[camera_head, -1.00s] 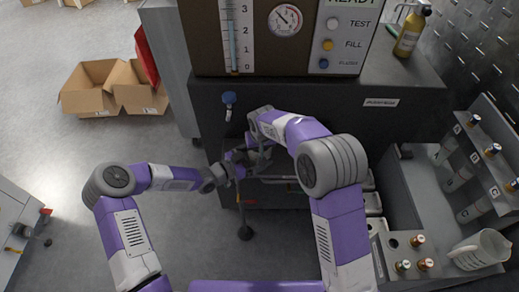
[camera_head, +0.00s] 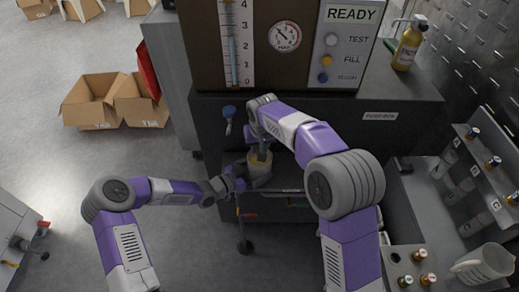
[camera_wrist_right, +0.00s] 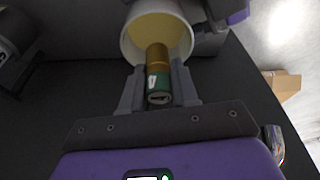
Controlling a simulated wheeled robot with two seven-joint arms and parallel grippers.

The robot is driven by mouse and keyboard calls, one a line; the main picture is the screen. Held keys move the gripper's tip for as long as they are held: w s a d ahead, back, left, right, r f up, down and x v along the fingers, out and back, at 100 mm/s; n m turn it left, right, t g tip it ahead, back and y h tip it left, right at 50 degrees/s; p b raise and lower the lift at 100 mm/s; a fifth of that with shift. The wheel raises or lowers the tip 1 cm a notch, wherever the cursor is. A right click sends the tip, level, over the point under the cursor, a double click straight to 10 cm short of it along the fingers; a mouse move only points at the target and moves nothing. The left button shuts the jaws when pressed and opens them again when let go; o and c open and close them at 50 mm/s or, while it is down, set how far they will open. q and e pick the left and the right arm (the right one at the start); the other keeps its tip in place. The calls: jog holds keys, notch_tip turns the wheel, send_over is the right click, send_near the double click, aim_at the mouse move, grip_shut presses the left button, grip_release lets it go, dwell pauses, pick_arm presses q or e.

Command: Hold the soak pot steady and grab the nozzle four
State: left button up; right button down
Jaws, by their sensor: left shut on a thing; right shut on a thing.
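The soak pot (camera_head: 259,178) is a pale round pot below the dark bench front; in the right wrist view (camera_wrist_right: 128,46) it holds yellow liquid. My left gripper (camera_head: 238,176) is shut on the pot's left side in the head view. My right gripper (camera_wrist_right: 158,90) is shut on a brass nozzle with a green band (camera_wrist_right: 158,80). The nozzle points into the pot's mouth, its far end over or in the liquid; I cannot tell which. Its number cannot be read. In the head view my right gripper (camera_head: 262,148) is just above the pot, partly hidden by its arm.
The washer (camera_head: 290,80) with gauge and READY panel stands on the dark bench. A blue-topped part (camera_head: 229,111) hangs at its front, left of my right wrist. A rack (camera_head: 485,165) with bottles, capped pieces (camera_head: 419,255) and a jug (camera_head: 483,262) are at right.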

dwell(0.5)
pick_arm(q)
jog(key=o, duration=0.5)
jog(key=v, duration=1.1)
jog(key=shift+s+a, duration=0.15)
jog(key=shift+a, duration=0.05)
jog(key=shift+s+a, duration=0.2)
